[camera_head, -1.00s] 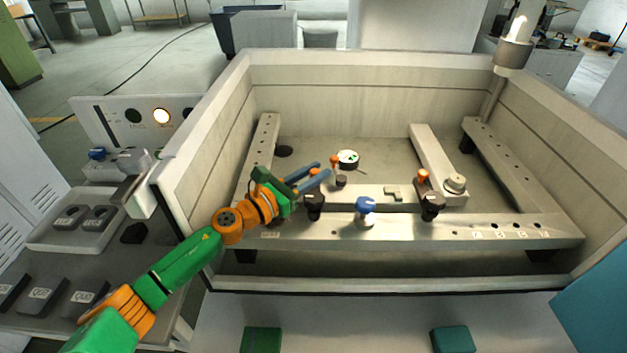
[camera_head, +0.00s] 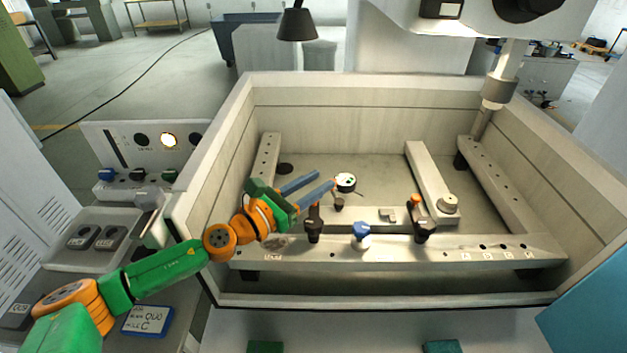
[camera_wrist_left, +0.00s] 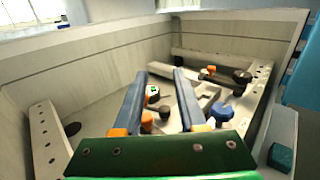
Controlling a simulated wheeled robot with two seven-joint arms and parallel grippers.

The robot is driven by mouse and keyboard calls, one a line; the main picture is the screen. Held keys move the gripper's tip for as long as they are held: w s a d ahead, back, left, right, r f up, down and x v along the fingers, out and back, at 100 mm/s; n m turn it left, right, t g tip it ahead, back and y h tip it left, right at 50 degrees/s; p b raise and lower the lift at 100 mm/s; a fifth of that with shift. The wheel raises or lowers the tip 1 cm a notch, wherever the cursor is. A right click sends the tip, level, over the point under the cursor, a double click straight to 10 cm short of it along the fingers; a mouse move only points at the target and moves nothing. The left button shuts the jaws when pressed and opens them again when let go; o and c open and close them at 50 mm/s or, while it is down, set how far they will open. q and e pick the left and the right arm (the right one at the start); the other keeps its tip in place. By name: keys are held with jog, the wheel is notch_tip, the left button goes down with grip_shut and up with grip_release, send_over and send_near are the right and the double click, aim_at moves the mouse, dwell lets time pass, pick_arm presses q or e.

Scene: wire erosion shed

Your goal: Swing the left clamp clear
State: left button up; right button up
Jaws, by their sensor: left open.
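My left gripper (camera_head: 312,185) is open, its two blue fingers reaching over the near left part of the tank. The left clamp (camera_head: 313,231) has a black base on the front rail. Its upper part is partly hidden by the fingers in the head view. In the left wrist view, an orange tip (camera_wrist_left: 147,119), which looks like the left clamp's, shows between the spread fingers of the left gripper (camera_wrist_left: 160,73). I cannot tell whether a finger touches it. The right clamp (camera_head: 423,231), black with an orange tip, stands further right. My right gripper is not in view.
A blue knob (camera_head: 361,232) stands on the front rail (camera_head: 480,250) between the clamps. A round dial (camera_head: 345,183) sits just beyond the fingertips. High tank walls (camera_head: 370,120) surround the fixture. A control panel (camera_head: 130,150) stands at left. The tank floor behind the dial is clear.

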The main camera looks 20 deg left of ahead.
pick_arm(q)
jog(key=s+d+r, duration=0.1)
jog(key=s+r, duration=0.1)
jog(key=s, duration=0.3)
jog(key=s+d+r+p, duration=0.1)
jog(key=s+r, duration=0.2)
jog(key=s, duration=0.1)
jog(key=shift+s+d, duration=0.3)
jog(key=shift+s, duration=0.1)
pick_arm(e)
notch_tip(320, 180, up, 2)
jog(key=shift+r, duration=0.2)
pick_arm(q)
jog(key=shift+r, duration=0.1)
